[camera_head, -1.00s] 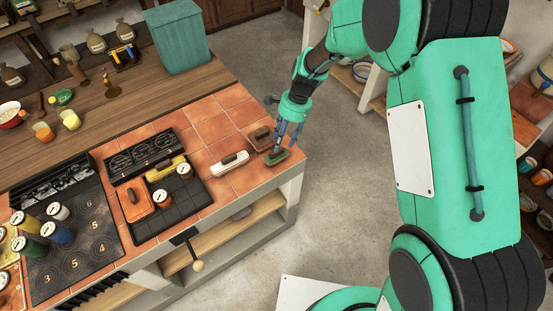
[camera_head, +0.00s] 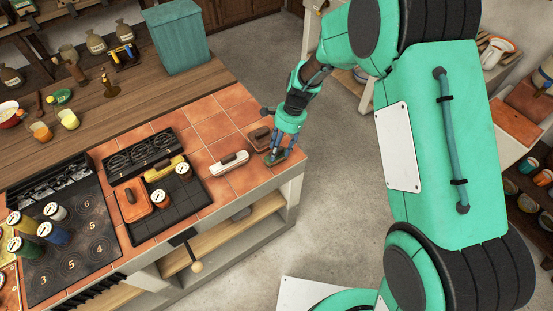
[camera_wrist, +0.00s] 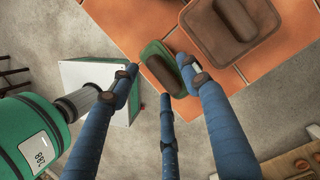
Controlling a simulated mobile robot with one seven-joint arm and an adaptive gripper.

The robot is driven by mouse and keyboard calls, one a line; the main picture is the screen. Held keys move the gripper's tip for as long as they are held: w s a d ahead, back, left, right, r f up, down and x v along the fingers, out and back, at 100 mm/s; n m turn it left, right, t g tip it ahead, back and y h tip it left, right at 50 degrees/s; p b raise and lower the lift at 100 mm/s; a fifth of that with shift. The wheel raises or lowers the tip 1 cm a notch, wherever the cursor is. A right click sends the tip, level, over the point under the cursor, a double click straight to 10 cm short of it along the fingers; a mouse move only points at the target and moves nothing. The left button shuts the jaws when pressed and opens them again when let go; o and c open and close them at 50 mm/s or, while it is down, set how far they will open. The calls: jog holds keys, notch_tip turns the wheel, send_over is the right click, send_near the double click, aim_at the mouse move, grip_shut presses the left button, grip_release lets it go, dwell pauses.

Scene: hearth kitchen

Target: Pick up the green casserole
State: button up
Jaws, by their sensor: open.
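The green casserole (camera_wrist: 158,62) is small, with a dark handle on its lid, and sits near the tiled counter's corner. In the head view it (camera_head: 273,158) is mostly hidden behind my fingers. My gripper (camera_head: 276,150) is over it, coming down from above. In the wrist view my gripper's blue fingers (camera_wrist: 165,90) are spread apart around the casserole, with nothing held between them. I cannot tell whether any finger touches it.
A brown casserole (camera_wrist: 235,25) stands close beside it, also seen in the head view (camera_head: 259,136). A white casserole (camera_head: 229,163) is to the left. The tiled counter (camera_head: 225,127) ends just right of the green casserole, above open floor.

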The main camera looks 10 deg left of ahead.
dwell(0.5)
grip_shut()
jog(key=shift+r, duration=0.1)
jog(key=shift+r+p, duration=0.3)
jog(key=shift+r, duration=0.5)
notch_tip(320, 180, up, 2)
jog(key=shift+r+p, duration=0.2)
jog(key=shift+p, duration=0.2)
jog(key=s+d+p, duration=0.1)
jog(key=s+d, duration=0.2)
jog(key=s, duration=0.4)
jog(key=s+d, duration=0.4)
jog(key=s, duration=0.3)
jog(key=shift+d+r+p, duration=0.3)
jog(key=shift+r+p, duration=0.1)
jog(key=shift+r, duration=0.05)
